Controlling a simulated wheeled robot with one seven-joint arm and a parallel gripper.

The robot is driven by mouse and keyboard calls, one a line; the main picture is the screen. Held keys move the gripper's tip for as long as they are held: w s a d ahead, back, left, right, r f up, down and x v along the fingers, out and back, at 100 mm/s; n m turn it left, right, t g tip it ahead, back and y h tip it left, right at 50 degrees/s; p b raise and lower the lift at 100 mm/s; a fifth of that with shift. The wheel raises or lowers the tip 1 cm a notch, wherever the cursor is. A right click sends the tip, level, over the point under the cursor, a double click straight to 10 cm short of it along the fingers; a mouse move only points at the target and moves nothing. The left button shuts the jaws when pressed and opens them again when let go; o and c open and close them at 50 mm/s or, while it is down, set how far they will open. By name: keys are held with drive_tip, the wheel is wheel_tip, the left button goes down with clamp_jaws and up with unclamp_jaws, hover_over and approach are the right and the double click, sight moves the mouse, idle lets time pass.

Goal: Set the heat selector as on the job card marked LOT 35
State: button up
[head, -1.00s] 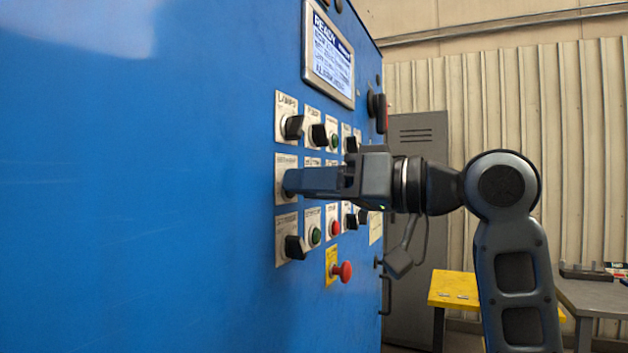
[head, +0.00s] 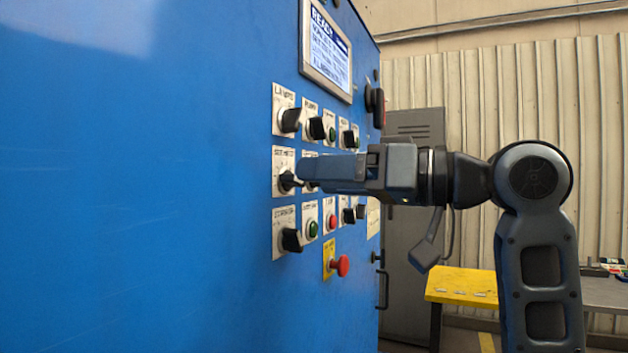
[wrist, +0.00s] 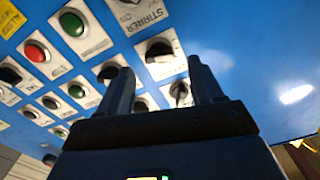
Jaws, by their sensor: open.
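A dark selector knob (head: 287,182) sits on a white plate at the left of the panel's middle row. Its label is too blurred to read surely, so I cannot confirm that it is the heat selector. My gripper (head: 302,170) points at the panel, just off this knob, open and empty. No card marked LOT 35 can be read. A pale sheet (head: 373,222) at the panel's far edge is illegible.
Other dark knobs, green and red buttons and a red mushroom button (head: 342,266) crowd around. The STIRRER knob (wrist: 160,50) is close by. A display (head: 328,50) is above. A yellow table (head: 463,285) stands behind my arm. The blue panel's left side is bare.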

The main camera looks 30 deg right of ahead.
drive_tip(key=v, duration=0.5)
idle(0.4)
drive_tip(key=s+a+f+m+t+h, duration=0.15)
drive_tip(key=f+m+h, duration=0.3)
drive_tip(key=f, duration=1.15)
drive_tip(key=s+f+m+t+h, duration=0.2)
drive_tip(key=f+m+h, duration=0.3)
drive_tip(key=f, duration=1)
drive_tip(key=s+a+f+g+h, duration=0.2)
drive_tip(key=s+f, duration=0.9)
drive_tip(key=s, duration=0.4)
drive_tip(key=s+a+n+g, duration=0.1)
drive_tip(key=s+n, duration=0.4)
drive_tip(key=s, duration=1)
drive_tip(key=shift+s+a+y, duration=0.25)
drive_tip(key=shift+s+y, duration=0.1)
drive_tip(key=shift+y, duration=0.1)
